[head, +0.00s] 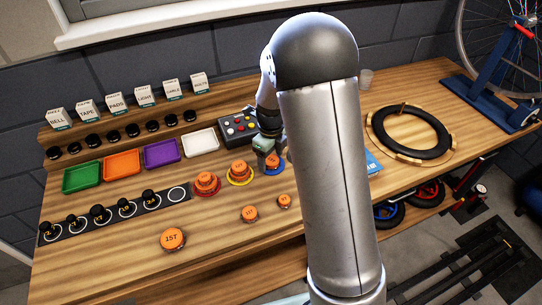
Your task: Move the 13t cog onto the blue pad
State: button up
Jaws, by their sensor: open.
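My gripper (267,148) is open, just above the blue pad (275,172), and partly hidden by my arm. An orange cog (272,161) shows on the blue pad, right under the fingers; its label is hidden, and I cannot tell whether the fingers touch it. Three more orange cogs lie loose on the bench: a large one at the front (173,239), a smaller one (249,213) and the smallest (284,201). The large one seems to read 15T; the smaller labels are too small to read, so I cannot tell which is the 13t cog.
Stacked orange cogs stand on the red pad (207,194) and the yellow pad (240,182). Green (81,178), orange (122,163), purple (162,153) and white (201,142) trays lie behind. A black button box (238,128) and a tyre ring (408,132) flank the arm.

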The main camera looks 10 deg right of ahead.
aim_at(271, 160)
notch_tip(271, 160, up, 11)
jog(key=b, duration=0.1)
jog(key=s+r+n, duration=0.1)
jog(key=s+n, duration=2.5)
jog(key=n, duration=0.2)
jog(key=shift+s+t, duration=0.25)
jog(key=shift+t, duration=0.15)
